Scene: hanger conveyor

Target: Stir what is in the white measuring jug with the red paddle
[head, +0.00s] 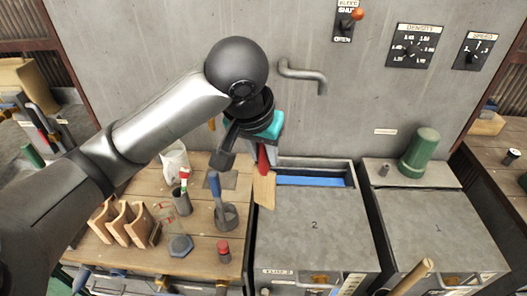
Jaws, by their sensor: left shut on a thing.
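My left gripper (246,150) reaches in over the bench, pointing down, and is shut on the red paddle (263,158). The paddle's red part shows just right of the dark fingers, with a pale wooden piece (264,190) directly below it; I cannot tell whether they are joined. A white vessel (173,160), which looks like the measuring jug, stands at the back of the wooden bench, left of the gripper and partly hidden by my left arm. Its contents cannot be seen. The paddle is apart from it. My right gripper is not in view.
The bench (205,258) holds a dark cup with a blue-handled tool (216,190), wooden holders (125,222), a grey hexagonal piece (181,245) and a red-topped bottle (223,250). An open trough with blue inside (310,181) lies right of the gripper. A pipe (303,75) juts from the wall.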

